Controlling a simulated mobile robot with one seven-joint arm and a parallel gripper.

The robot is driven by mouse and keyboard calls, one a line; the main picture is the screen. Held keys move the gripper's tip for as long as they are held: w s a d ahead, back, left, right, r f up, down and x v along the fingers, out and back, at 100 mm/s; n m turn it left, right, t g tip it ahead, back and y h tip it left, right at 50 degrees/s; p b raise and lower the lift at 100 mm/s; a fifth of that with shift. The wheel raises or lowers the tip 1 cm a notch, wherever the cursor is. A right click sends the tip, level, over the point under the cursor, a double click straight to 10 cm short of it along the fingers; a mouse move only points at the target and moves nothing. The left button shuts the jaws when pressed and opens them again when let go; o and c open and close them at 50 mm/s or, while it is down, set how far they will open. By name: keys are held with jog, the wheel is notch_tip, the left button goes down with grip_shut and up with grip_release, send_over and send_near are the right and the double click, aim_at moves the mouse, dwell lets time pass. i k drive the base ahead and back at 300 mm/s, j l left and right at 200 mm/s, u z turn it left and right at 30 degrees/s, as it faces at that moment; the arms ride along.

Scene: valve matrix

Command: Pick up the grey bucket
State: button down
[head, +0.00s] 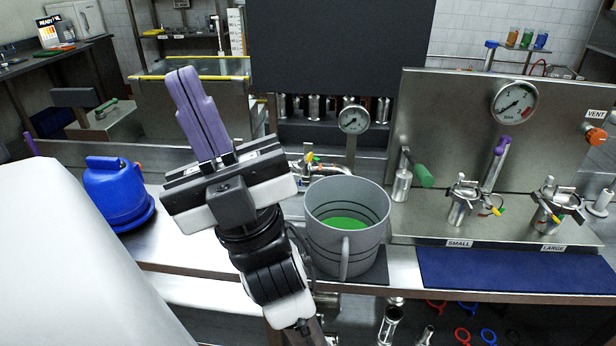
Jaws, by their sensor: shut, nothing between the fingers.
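The grey bucket (320,222) stands upright on a dark mat on the steel bench, in the middle of the head view. It has dark ring lines inside and green liquid (345,222) in it. Its handle (345,258) is on the side facing me. My gripper (187,82) is raised to the left of the bucket, with its purple fingers pointing up and closed together. Nothing is between the fingers. The gripper is apart from the bucket, and my arm's wrist stands just left of the bucket's side.
A blue jug (117,195) stands at the left. A steel panel (450,130) with gauge (515,103), green-handled valve (423,176) and fittings stands right of the bucket. A small gauge (353,120) and pipework are behind it. A blue mat (515,269) lies clear at the right front.

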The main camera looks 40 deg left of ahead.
aim_at(346, 217)
jog(key=u, duration=0.95)
jog(key=l+u, duration=0.15)
jog(key=u, duration=0.35)
jog(key=i+l+u, duration=0.1)
jog(key=u, duration=0.4)
jog(key=l+u, duration=0.25)
jog(key=l, duration=0.25)
jog(key=k+l+u, duration=0.15)
jog(key=l+u, duration=0.15)
jog(key=l, duration=0.2)
jog(key=k+l, duration=0.1)
jog(key=l, duration=0.35)
jog(key=l+u, duration=0.1)
jog(key=l, duration=0.4)
jog(key=k+l, duration=0.15)
jog(key=l, duration=0.3)
jog(key=k+l+u, duration=0.1)
jog(key=l, duration=0.35)
